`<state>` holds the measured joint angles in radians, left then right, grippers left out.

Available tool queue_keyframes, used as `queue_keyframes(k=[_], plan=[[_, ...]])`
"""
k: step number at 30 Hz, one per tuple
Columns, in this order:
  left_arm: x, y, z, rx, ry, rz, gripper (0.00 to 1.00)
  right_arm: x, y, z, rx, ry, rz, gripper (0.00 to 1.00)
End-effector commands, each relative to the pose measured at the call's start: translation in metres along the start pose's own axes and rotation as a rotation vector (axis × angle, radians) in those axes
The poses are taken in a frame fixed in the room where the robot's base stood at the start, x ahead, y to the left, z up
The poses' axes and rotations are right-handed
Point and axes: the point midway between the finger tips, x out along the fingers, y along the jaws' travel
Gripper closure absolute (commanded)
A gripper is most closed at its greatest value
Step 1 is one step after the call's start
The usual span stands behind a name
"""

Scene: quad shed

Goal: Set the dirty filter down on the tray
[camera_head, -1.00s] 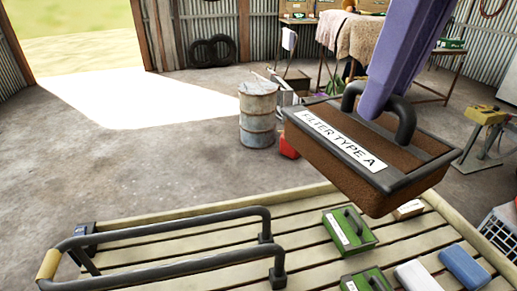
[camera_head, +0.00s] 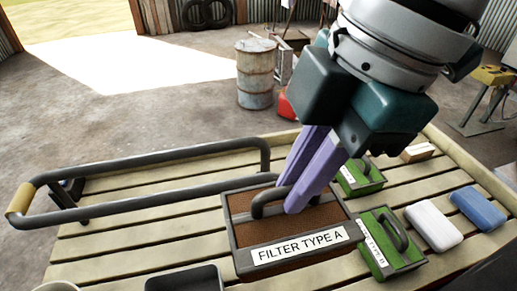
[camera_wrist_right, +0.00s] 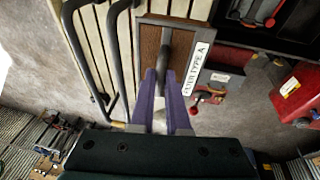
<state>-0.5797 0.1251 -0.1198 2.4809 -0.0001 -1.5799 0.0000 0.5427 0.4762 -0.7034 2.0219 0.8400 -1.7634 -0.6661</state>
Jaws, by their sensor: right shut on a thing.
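The dirty filter (camera_head: 283,216) is a brown block in a dark frame, labelled "FILTER TYPE A". It also shows in the right wrist view (camera_wrist_right: 151,52). My right gripper (camera_head: 293,203) is shut on its dark loop handle, with purple fingers on the handle in the wrist view (camera_wrist_right: 163,78). The filter is over the slatted wooden rack; I cannot tell whether it touches the slats. A dark grey tray (camera_head: 186,282) shows at the bottom edge of the head view, left of the filter and mostly cut off. My left gripper is not in view.
Green filters (camera_head: 392,243) lie just right of the dirty filter. A white block (camera_head: 433,226) and a blue block (camera_head: 479,207) lie farther right on the slatted rack (camera_head: 120,243). A dark rail (camera_head: 150,152) stands along its left. A barrel (camera_head: 256,74) stands behind.

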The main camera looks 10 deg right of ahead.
Motion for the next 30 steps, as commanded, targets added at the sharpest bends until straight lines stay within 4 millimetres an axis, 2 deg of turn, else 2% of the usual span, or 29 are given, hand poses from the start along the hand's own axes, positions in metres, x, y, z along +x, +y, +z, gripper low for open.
queue_keyframes(k=[1, 6, 12, 20, 24, 30], plan=[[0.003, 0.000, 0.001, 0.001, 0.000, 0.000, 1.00, 0.016, -0.004, 0.005, 0.004, -0.002, -0.009, 1.00], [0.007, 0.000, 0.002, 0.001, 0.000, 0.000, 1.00, 0.065, -0.012, 0.018, 0.003, -0.004, -0.008, 1.00], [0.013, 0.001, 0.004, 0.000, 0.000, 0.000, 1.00, 0.113, -0.018, 0.030, 0.003, -0.003, -0.004, 1.00], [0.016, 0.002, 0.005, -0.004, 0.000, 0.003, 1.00, 0.139, -0.021, 0.036, 0.001, -0.003, -0.002, 1.00], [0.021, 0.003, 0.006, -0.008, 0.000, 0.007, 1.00, 0.161, -0.025, 0.041, 0.003, -0.002, -0.004, 1.00], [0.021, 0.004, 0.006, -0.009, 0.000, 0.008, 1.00, 0.168, -0.025, 0.043, 0.000, -0.002, 0.001, 1.00]])
